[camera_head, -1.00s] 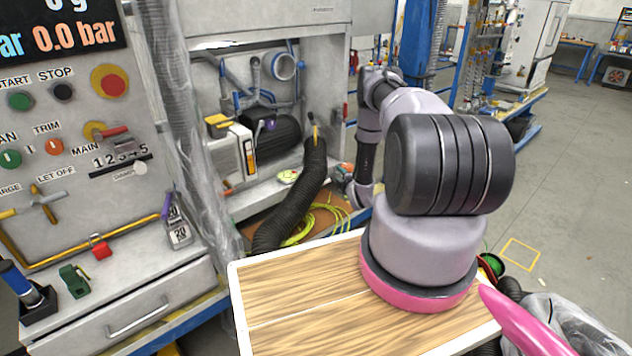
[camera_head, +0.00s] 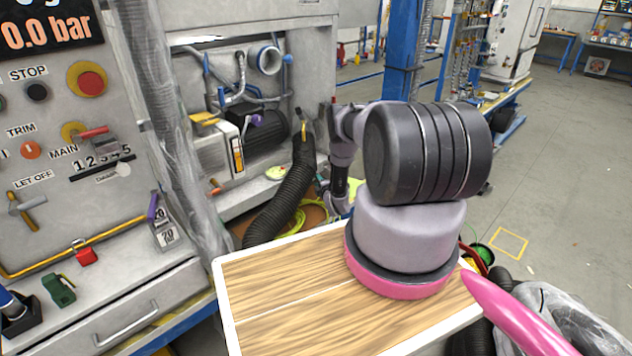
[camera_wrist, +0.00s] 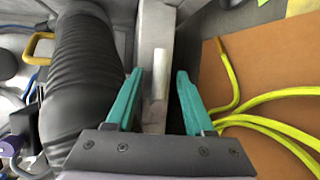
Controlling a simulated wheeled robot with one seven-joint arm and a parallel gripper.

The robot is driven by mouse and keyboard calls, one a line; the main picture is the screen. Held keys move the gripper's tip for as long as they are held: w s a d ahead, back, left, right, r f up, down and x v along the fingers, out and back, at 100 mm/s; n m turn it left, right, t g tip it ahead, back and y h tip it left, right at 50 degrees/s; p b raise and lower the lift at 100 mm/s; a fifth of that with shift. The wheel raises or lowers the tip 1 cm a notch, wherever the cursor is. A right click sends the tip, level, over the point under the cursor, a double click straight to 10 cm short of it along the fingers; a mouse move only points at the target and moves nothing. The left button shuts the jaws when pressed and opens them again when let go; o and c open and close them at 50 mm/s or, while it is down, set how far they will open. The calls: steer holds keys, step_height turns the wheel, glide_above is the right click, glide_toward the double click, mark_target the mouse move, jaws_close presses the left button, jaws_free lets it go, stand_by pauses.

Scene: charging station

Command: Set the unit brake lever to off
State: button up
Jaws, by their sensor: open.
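No part carries a readable brake label, so I cannot tell for sure which is the unit brake lever. In the bay stands the white-and-black unit (camera_head: 215,152), with a yellow handle on top and a purple knob (camera_head: 257,120). A slim yellow-marked piece (camera_head: 303,132) stands at the top of the black corrugated hose (camera_head: 283,200). In the wrist view, my gripper (camera_wrist: 160,85) is open, its teal fingers apart and empty. A pale rounded bar (camera_wrist: 159,72) on a grey strip shows beyond and between them. The fingers cannot be made out in the head view.
The hose (camera_wrist: 85,80) is close left of my gripper in the wrist view. Yellow tubing (camera_wrist: 270,97) lies on a brown surface to the right. The control panel (camera_head: 60,170) with knobs and valves is at the left; open floor (camera_head: 560,150) is at the right.

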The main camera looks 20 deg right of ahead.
steer(key=shift+w+f, duration=0.1)
steer(key=shift+w, duration=0.35)
steer(key=shift+c, duration=0.3)
jaws_close()
stand_by(0.9)
